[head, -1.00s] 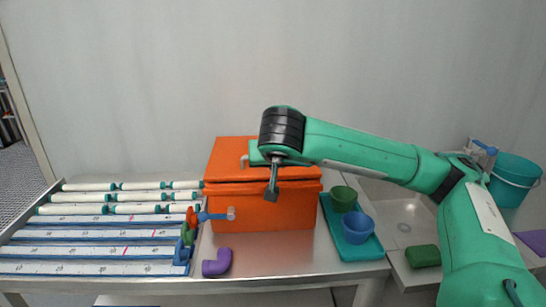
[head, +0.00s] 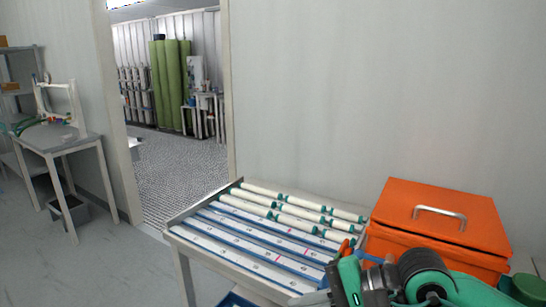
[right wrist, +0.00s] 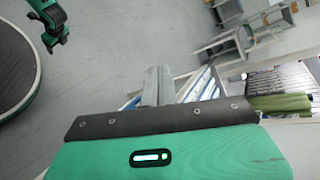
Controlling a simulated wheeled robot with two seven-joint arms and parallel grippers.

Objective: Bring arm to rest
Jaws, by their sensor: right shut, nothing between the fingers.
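My right arm comes in low at the right of the head view, in front of the orange box (head: 440,215) and the near right corner of the rack table. My right gripper (right wrist: 157,88) shows in the right wrist view with its grey fingers together and nothing between them. In the head view the fingers are hard to make out at the bottom edge. A green and black part of my left arm shows at the upper left of the right wrist view; its fingers cannot be made out. The left arm is not in the head view.
White membrane vessels (head: 300,210) lie in rows on the rack table (head: 180,232). The lidded orange box stands beside them at the right. A green cup (head: 528,288) is partly visible. A side table (head: 62,142) stands at the left, with open floor (head: 110,265) between.

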